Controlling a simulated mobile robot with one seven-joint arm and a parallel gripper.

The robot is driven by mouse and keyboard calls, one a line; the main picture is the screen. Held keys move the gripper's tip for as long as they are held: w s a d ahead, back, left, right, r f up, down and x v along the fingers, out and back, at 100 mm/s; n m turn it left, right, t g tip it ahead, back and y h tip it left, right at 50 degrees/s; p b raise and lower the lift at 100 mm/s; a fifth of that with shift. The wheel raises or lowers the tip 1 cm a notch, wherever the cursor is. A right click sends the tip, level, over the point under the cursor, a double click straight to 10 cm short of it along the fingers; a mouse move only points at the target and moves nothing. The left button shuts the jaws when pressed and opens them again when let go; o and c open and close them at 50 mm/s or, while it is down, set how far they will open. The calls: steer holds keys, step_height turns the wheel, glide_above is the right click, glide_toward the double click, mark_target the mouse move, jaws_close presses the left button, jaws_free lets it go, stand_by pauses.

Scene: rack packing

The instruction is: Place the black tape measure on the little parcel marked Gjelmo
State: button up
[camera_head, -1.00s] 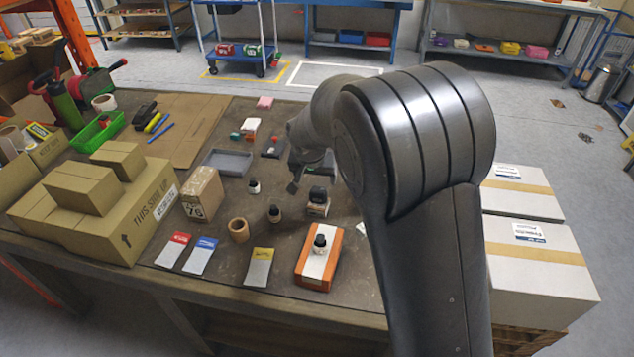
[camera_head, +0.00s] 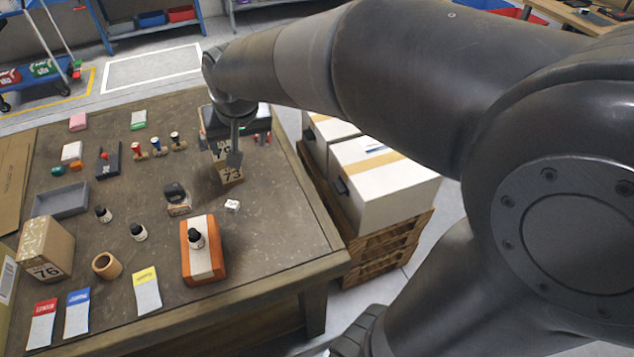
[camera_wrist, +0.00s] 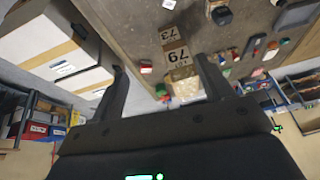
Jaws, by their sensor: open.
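A rounded black thing (camera_head: 174,190), which looks like the tape measure, sits on or against a small tan block with a pale label (camera_head: 180,208); I cannot tell which. It also shows at the top of the wrist view (camera_wrist: 221,15). No print reading Gjelmo is legible on any parcel. My gripper (camera_head: 236,157) points down over the right part of the table, by a small cardboard box marked 73 (camera_head: 231,175). In the wrist view my gripper (camera_wrist: 165,78) is open, with nothing between its fingers.
An orange and white box (camera_head: 202,262) carries a small dark bottle. A box marked 76 (camera_head: 45,247), a wooden cup (camera_head: 106,265), a grey tray (camera_head: 62,201) and stamps stand to the left. Large white cartons (camera_head: 380,185) are stacked beyond the table's right edge.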

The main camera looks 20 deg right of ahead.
steer(key=s+d+r, duration=0.1)
steer(key=s+d, duration=0.3)
steer(key=s, duration=0.5)
steer(key=s+d+t, duration=0.1)
steer(key=s+d, duration=0.4)
steer(key=s, duration=0.3)
steer(key=shift+s+r+h, duration=0.35)
steer(key=shift+r+h, duration=0.05)
